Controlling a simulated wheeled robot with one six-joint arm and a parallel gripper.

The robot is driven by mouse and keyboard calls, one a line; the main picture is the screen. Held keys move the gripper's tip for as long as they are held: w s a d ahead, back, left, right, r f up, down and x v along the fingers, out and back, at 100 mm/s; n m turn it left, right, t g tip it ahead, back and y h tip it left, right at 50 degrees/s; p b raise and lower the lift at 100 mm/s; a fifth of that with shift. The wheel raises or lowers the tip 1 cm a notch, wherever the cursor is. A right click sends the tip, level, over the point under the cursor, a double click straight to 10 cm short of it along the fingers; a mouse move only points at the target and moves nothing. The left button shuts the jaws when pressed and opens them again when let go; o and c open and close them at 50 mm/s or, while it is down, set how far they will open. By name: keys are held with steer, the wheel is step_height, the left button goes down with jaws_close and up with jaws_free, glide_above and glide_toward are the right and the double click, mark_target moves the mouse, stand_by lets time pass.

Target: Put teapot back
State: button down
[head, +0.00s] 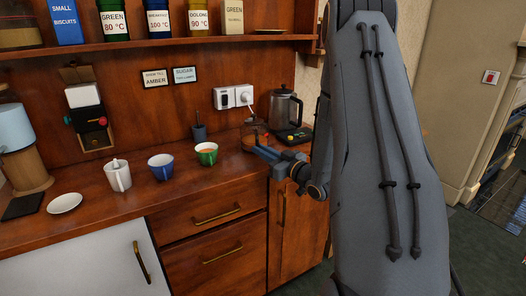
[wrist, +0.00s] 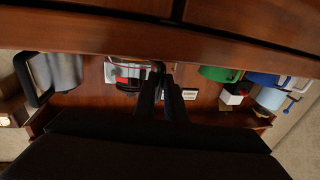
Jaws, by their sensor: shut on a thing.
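The glass teapot (head: 254,134) with amber-brown tea in it is at the right part of the wooden counter, left of the kettle. My gripper (head: 264,152) reaches it from the front right and is shut on it, seemingly at the handle. In the wrist view the teapot (wrist: 130,74) is just left of the fingertips (wrist: 166,78), and that picture is upside down. The fingers hide part of the handle. I cannot tell whether the teapot's base touches the counter.
The kettle (head: 285,108) stands on its base close to the teapot's right. A green cup (head: 207,148), a blue cup (head: 161,170) and a white mug (head: 118,177) stand to the left. A white saucer (head: 64,203) lies farther left. A shelf with tins (head: 200,20) hangs above.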

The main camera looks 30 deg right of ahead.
steer(key=c, duration=1.8)
jaws_free()
steer(key=b+v, duration=0.1)
steer(key=v, duration=1.1)
steer(key=shift+s, duration=0.1)
